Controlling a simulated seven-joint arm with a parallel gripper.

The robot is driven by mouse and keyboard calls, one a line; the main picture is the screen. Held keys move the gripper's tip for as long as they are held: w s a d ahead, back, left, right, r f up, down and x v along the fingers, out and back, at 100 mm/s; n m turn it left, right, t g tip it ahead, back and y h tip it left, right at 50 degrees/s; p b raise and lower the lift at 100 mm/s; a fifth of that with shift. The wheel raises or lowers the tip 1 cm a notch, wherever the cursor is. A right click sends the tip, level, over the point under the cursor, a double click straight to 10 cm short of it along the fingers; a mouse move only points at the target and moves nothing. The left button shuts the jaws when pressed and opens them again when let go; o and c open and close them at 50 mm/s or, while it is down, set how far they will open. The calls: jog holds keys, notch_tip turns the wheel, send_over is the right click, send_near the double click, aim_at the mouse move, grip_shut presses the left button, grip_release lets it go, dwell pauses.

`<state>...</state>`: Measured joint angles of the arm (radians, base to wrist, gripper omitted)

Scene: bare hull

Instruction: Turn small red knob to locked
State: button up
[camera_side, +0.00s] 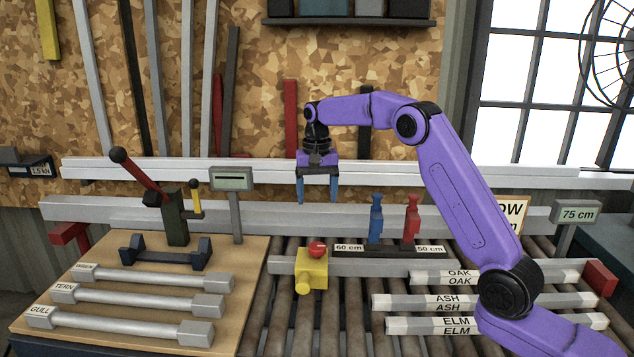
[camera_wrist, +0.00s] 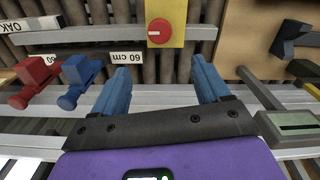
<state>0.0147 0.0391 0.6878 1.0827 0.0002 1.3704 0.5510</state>
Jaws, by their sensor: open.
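The small red knob (camera_side: 317,249) sits on top of a yellow block (camera_side: 311,270) fixed at the rail above the rollers. In the wrist view the red knob (camera_wrist: 160,32) shows face-on on its yellow plate (camera_wrist: 167,10), with a short white mark on its left half. My gripper (camera_side: 318,198) points down above and behind the knob, clear of it. Its two blue fingers are apart and empty in the wrist view (camera_wrist: 163,80), with the knob beyond the gap between them. No label for locked can be read.
Blue (camera_side: 376,218) and red (camera_side: 412,218) clamp-like stops stand right of the knob, by the 60 cm and 50 cm labels. A grey display on a post (camera_side: 232,180) and a red-handled lever (camera_side: 140,172) stand left. Labelled bars (camera_side: 440,302) lie on the rollers at right.

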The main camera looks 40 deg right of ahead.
jog(key=shift+r, duration=1.45)
